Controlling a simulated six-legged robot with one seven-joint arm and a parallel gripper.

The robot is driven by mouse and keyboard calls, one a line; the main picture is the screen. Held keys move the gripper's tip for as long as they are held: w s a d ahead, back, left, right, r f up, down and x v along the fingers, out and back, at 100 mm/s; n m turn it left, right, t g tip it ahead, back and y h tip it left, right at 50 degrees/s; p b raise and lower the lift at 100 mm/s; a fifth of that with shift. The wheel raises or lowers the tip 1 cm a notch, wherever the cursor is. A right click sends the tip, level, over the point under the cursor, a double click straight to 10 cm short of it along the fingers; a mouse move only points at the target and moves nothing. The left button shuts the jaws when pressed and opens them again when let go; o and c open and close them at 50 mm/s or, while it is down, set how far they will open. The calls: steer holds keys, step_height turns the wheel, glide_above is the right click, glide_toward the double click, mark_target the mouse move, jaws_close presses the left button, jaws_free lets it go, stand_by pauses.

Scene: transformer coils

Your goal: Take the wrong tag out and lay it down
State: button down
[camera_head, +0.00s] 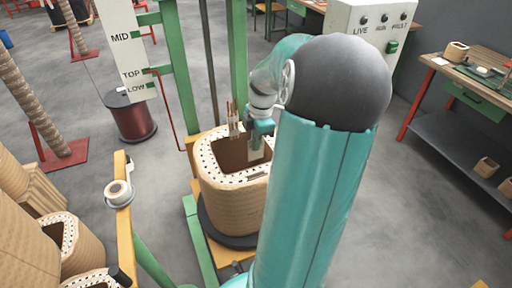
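A tan wound coil (230,205) stands upright on a dark round plate (215,236). It has a pale, dotted top rim and a square opening. My gripper (258,150) hangs from my teal arm at the far right side of the opening. Its fingers are small and partly merge with the coil, so I cannot tell whether they are open or hold something. Reddish-brown leads (233,115) stand up at the back of the rim. A small dark mark (258,177) shows at the front rim, close to my arm. I cannot make out a tag for certain. My arm hides the coil's right side.
A green frame (178,70) and a white board (127,50) marked MID, TOP and LOW stand behind the coil. More coils (72,245) stand at the lower left. A bench (472,75) is at right. A yellow post (123,215) holds a tape roll (118,193).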

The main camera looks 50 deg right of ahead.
steer(key=shift+r, duration=2.25)
